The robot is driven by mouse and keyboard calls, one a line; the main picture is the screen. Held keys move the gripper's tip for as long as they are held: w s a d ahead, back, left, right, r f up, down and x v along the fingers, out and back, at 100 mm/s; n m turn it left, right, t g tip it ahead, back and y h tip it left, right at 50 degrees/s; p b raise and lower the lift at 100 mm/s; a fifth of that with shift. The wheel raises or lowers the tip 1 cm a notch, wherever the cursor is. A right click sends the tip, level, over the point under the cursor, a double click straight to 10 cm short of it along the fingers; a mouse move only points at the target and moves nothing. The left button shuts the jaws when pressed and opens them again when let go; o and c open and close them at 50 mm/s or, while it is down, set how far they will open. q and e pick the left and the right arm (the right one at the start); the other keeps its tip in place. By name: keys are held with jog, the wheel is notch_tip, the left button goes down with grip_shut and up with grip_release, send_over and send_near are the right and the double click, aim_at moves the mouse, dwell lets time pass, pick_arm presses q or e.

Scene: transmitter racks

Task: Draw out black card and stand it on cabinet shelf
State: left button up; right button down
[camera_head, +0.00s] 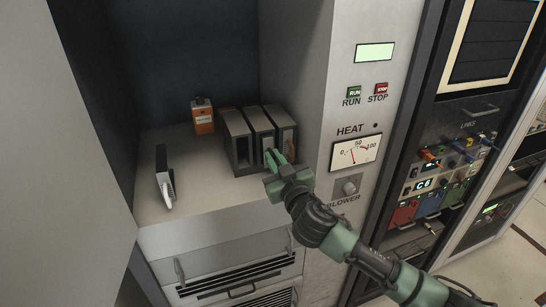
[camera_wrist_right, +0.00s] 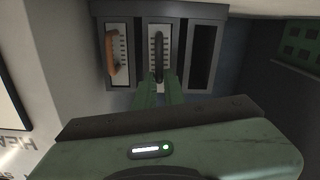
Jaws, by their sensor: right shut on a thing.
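A dark rack (camera_head: 240,150) with three slots stands on the cabinet shelf (camera_head: 210,195); it also fills the top of the right wrist view (camera_wrist_right: 190,10). Its middle slot holds a card with a pale face and a black handle (camera_wrist_right: 158,50). My right gripper (camera_head: 271,158) is at the rack's front, its fingers (camera_wrist_right: 157,88) shut on the lower part of that black handle. The card appears seated in its slot. A card with an orange handle (camera_wrist_right: 113,52) fills one outer slot; the other outer slot (camera_wrist_right: 200,58) is empty. My left gripper is out of view.
A dark card with a pale handle (camera_head: 164,177) stands on the shelf's left. An orange box (camera_head: 202,117) stands behind, left of the rack. Bare shelf lies between card and rack. The control panel (camera_head: 362,110) rises close on the right, and drawers (camera_head: 225,262) are below.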

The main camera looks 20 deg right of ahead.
jog(key=shift+s+d+f, duration=0.15)
jog(key=shift+s, duration=1.95)
jog(key=shift+s, duration=0.65)
jog(key=c, duration=1.4)
grip_release()
